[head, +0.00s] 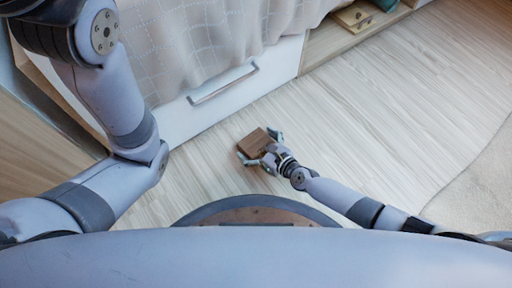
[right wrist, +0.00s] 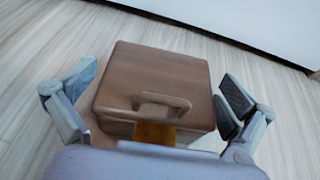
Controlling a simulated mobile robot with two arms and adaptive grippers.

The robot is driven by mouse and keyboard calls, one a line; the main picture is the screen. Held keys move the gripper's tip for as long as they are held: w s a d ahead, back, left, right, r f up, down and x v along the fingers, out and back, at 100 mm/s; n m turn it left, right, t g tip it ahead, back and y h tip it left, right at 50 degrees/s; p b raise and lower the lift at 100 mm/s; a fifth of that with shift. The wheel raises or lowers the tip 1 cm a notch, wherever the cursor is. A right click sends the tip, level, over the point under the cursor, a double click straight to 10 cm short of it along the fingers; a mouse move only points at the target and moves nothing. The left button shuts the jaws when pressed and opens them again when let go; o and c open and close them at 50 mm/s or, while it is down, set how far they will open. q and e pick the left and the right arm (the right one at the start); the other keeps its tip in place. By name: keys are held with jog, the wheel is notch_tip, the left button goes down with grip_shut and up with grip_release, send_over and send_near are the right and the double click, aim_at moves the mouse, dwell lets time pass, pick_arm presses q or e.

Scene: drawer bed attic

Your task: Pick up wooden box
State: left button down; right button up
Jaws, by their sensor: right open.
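The wooden box (head: 254,142) is small, brown and squarish, and sits on the floor in front of the bed drawer. In the right wrist view the box (right wrist: 160,75) fills the middle, with a handle or latch on its near side. My right gripper (head: 260,147) is open, with one finger on each side of the box. In the right wrist view the fingers of my right gripper (right wrist: 160,95) stand apart from the box sides, most clearly on the left. My left arm comes in at the left, but its gripper is out of view.
A white drawer front (head: 230,92) with a metal handle (head: 223,84) stands just behind the box, under a draped blanket (head: 200,40). Wooden items (head: 352,17) sit in an open shelf at upper right. A pale rug (head: 480,195) lies at right. The wood floor (head: 400,110) between is clear.

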jog(key=c, duration=1.2)
jog(key=shift+c, duration=0.4)
jog(key=shift+r, duration=0.15)
